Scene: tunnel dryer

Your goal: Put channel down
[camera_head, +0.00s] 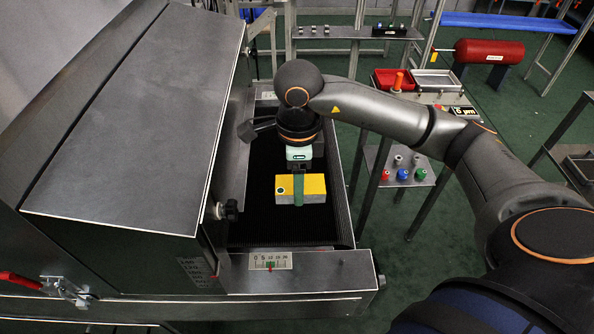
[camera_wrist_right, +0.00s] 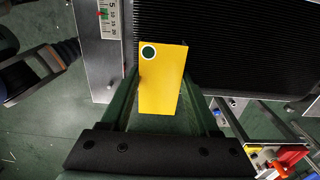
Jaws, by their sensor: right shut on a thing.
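The channel is a short block-like piece with a yellow top, a grey side and a round green dot near one end (camera_head: 314,185). My right gripper (camera_head: 299,187) comes down from above and is shut on it across the middle, with a green finger over its near side. In the right wrist view the channel (camera_wrist_right: 162,75) sits between the green fingers (camera_wrist_right: 163,105). It is over the black ribbed belt (camera_head: 265,225) of the dryer; I cannot tell whether it touches the belt. My left gripper is in neither view.
The dryer's large grey hood (camera_head: 140,110) stands close on the left. A metal end plate with a scale (camera_head: 270,262) borders the belt at the front. A shelf with coloured items (camera_head: 405,178) and red and grey trays (camera_head: 437,78) stand to the right.

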